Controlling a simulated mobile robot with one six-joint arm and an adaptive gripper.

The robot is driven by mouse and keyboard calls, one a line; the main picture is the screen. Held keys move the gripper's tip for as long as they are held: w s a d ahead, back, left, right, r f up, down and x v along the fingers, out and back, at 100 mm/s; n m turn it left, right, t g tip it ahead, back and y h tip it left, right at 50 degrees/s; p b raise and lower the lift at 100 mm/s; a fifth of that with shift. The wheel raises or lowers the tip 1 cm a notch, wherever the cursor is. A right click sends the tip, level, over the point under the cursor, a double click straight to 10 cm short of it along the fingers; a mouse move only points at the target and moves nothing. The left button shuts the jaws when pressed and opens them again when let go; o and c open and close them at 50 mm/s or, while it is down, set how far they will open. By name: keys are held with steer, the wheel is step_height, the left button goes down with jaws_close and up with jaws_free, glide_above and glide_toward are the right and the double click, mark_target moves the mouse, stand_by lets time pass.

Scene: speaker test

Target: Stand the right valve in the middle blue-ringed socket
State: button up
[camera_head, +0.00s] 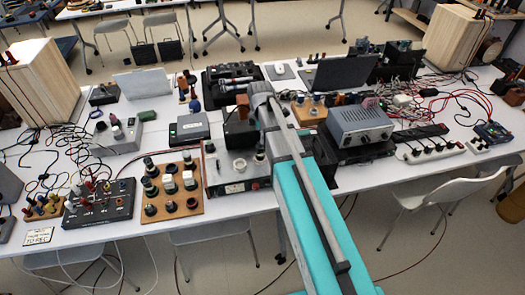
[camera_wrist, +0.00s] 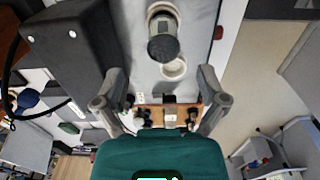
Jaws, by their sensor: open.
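In the wrist view my gripper (camera_wrist: 163,73) is open, with its two fingers spread wide and nothing between the tips. A dark valve with a grey top (camera_wrist: 163,47) stands on the grey chassis just beyond the fingertips, near a pale ring. An empty pale-ringed socket (camera_wrist: 174,69) is close beside it; I cannot make out blue on its ring. In the head view the chassis (camera_head: 222,188) is left of my arm, with a pale socket (camera_head: 239,165) and a valve (camera_head: 260,154) partly hidden by my arm. The fingers are not clear in this view.
A black block (camera_head: 241,131) rises from the chassis and fills the left of the wrist view (camera_wrist: 68,55). A wooden board with several valves (camera_head: 153,212) lies left of the chassis. A grey metal instrument (camera_head: 360,125) is right of my arm. Cables crowd both table ends.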

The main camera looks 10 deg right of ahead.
mark_target(260, 145)
steer(key=shift+f, duration=0.15)
steer(key=f+b, duration=0.5)
steer(key=shift+s+a, duration=0.1)
steer(key=shift+s, duration=0.1)
stand_by(0.7)
jaws_close()
stand_by(0.3)
steer(key=shift+r, duration=0.2)
